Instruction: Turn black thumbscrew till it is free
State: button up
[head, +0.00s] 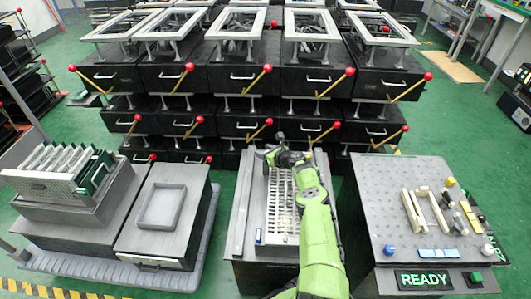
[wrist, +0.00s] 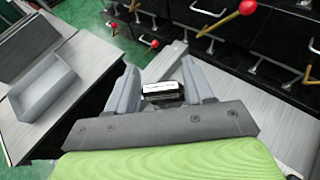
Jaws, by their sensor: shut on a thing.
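My gripper (wrist: 160,72) shows in the wrist view with its two grey fingers on either side of a small black-and-white piece (wrist: 162,91), and it is shut on it. I cannot tell whether this piece is the black thumbscrew. In the head view my gripper (head: 268,156) is at the far end of the slotted tray (head: 281,215) on the middle bench.
Black drawer units (head: 235,75) with red-tipped levers stand close behind the middle bench. The right bench (head: 385,185) carries cream bars and coloured knobs. A grey open tray (head: 162,207) and a rack of boards (head: 62,170) are at left. Green floor separates the benches.

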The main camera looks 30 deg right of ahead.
jog(key=shift+s+f+y, duration=0.15)
jog(key=shift+s+y, duration=0.05)
jog(key=shift+y, duration=0.1)
dwell(0.4)
jog(key=o, duration=1)
jog(key=shift+c, duration=0.2)
jog(key=shift+s, duration=0.1)
jog(key=shift+s+d+r+p, duration=0.1)
jog(key=shift+s+r+p, duration=0.3)
jog(key=shift+p, duration=0.65)
jog(key=p+v, duration=1.4)
jog(key=shift+d+r+p, duration=0.1)
jog(key=shift+p, duration=0.2)
jog(key=shift+s, duration=0.4)
